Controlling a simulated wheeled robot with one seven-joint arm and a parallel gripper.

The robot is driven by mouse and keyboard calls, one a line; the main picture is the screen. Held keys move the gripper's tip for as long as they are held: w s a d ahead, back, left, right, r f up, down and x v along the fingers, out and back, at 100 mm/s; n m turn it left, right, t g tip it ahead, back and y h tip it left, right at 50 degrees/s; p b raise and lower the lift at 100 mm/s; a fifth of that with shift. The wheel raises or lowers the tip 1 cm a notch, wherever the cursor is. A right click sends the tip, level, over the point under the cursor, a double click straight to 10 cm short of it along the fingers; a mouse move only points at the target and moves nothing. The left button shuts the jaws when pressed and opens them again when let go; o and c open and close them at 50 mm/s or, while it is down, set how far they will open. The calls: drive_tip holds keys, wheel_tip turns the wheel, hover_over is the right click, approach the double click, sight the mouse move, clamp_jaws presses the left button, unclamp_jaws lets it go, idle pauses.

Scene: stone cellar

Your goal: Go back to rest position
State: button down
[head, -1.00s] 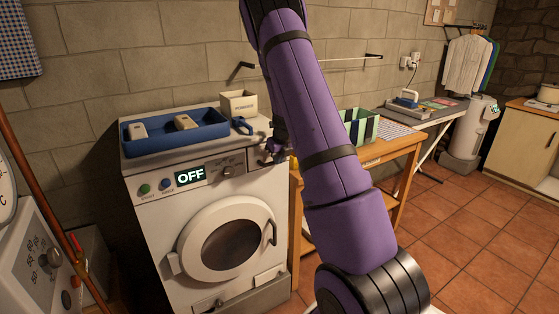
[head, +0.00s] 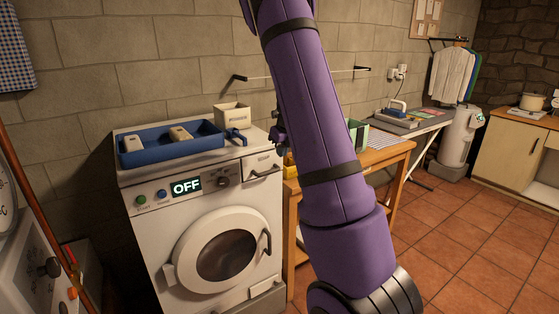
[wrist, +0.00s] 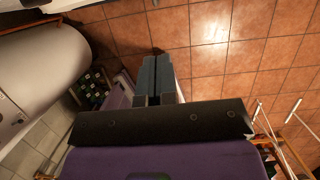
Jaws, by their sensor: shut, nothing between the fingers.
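My purple arm crosses the middle of the head view, in front of the wooden table. Only a small dark purple part of its far end shows beside the washing machine (head: 150,240), near its top right corner; the fingertips are hidden there. In the wrist view my gripper (wrist: 157,62) has its two grey fingers together, with nothing between them, above the tiled floor. The white washing machine has its round door (head: 228,255) closed, and its display (head: 187,186) reads OFF.
A blue tray (head: 140,157) with two pale blocks and a cream box (head: 232,117) stand on the machine. A wooden table (head: 392,158) is right of it, with an ironing board (head: 432,121) beyond. The tiled floor (head: 470,215) at right is clear.

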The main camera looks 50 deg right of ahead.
drive_tip(key=shift+s+r, duration=0.1)
drive_tip(key=shift+r, duration=0.2)
drive_tip(key=s+a+r+n+y, duration=0.1)
drive_tip(key=s+a+r+n, duration=0.3)
drive_tip(key=a+r+n, duration=0.45)
drive_tip(key=s+a+r+n+y, duration=0.1)
drive_tip(key=s+a+r+n, duration=0.4)
drive_tip(key=a+n, duration=0.6)
drive_tip(key=s+a+r+n+t, duration=0.1)
drive_tip(key=s+a+r+n, duration=0.1)
drive_tip(key=s+a+n, duration=0.6)
drive_tip(key=s+a+r+n+h, duration=0.1)
drive_tip(key=s+a+r+n, duration=0.1)
drive_tip(key=s+a+n, duration=0.6)
drive_tip(key=s+n, duration=0.3)
drive_tip(key=shift+r+t, duration=0.25)
drive_tip(key=shift+t, duration=0.15)
drive_tip(key=c, duration=1.8)
unclamp_jaws()
drive_tip(key=shift+c, duration=0.2)
